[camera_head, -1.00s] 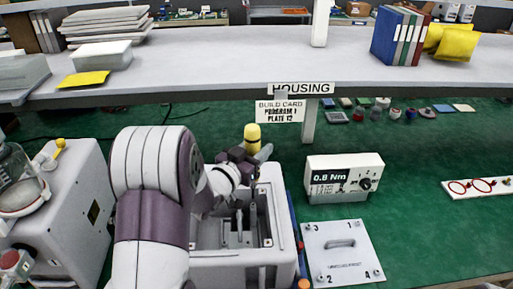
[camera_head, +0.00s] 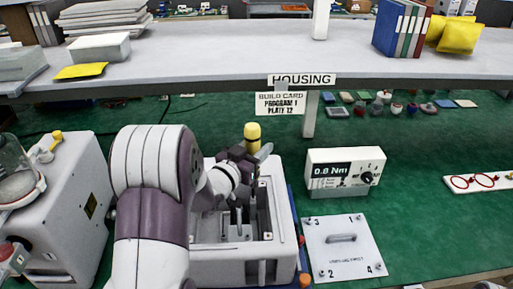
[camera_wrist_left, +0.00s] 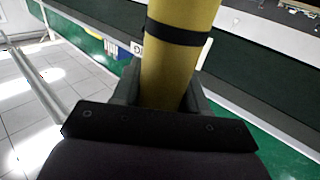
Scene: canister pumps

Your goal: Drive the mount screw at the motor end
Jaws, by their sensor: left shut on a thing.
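My left gripper (camera_head: 246,158) is shut on a yellow driver (camera_head: 252,131) with a black band. The driver is upright at the far end of the open white housing (camera_head: 240,268), and its yellow body also fills the middle of the left wrist view (camera_wrist_left: 175,55). A thin dark shaft goes down by the housing's inner right side. The mount screw and the driver's tip cannot be made out, so I cannot tell if they touch. My left arm covers the housing's left side. My right gripper is not in view.
A torque controller (camera_head: 345,172) reading 0.8 Nm stands to the right. A numbered plate with a handle (camera_head: 343,248) lies before it. A white machine with a glass jar (camera_head: 58,215) is at left. A raised shelf (camera_head: 220,58) spans the back.

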